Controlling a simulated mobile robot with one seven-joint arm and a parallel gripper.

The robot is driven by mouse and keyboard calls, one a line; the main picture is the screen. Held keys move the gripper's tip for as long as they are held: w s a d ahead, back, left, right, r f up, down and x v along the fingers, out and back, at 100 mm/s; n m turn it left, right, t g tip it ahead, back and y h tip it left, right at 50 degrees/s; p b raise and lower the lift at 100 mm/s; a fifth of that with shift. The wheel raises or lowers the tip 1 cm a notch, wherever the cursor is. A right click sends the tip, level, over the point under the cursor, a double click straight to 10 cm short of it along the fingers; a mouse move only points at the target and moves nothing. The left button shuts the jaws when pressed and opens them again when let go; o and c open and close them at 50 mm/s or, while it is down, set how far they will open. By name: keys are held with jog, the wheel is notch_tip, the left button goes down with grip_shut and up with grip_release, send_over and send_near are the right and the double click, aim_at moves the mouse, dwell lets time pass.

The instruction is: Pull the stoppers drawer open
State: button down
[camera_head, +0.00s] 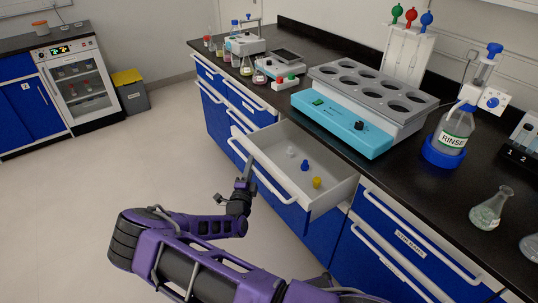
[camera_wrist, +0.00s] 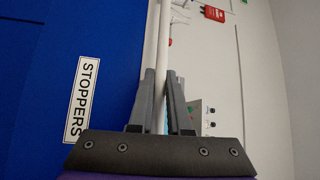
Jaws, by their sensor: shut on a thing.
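The stoppers drawer (camera_head: 332,197) stands pulled out from the blue counter, with a white, a blue and a yellow stopper lying inside it. In the wrist view, its blue front carries a label (camera_wrist: 82,100) reading STOPPERS. My gripper (camera_head: 246,172) is at the drawer's front, toward the left end of its long white handle (camera_head: 272,184). In the wrist view, my gripper (camera_wrist: 163,75) is shut on the handle (camera_wrist: 164,35), with a finger on each side of the bar. The fingers hide part of the handle.
A stirrer drawer (camera_head: 408,240) is closed to the right. The black countertop (camera_head: 345,140) above holds a teal heating block (camera_head: 350,125), a RINSE bottle (camera_head: 455,130) and flasks. Open floor (camera_head: 130,170) lies to the left, in front of the drawer.

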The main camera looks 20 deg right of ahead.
jog(key=s+a, duration=0.3)
jog(key=a, duration=0.4)
jog(key=shift+a, duration=0.4)
jog(key=c, duration=0.9)
grip_release()
jog(key=shift+w, duration=0.1)
jog(key=shift+o, duration=0.2)
jog(key=v, duration=1.7)
jog(key=shift+s+a, duration=0.2)
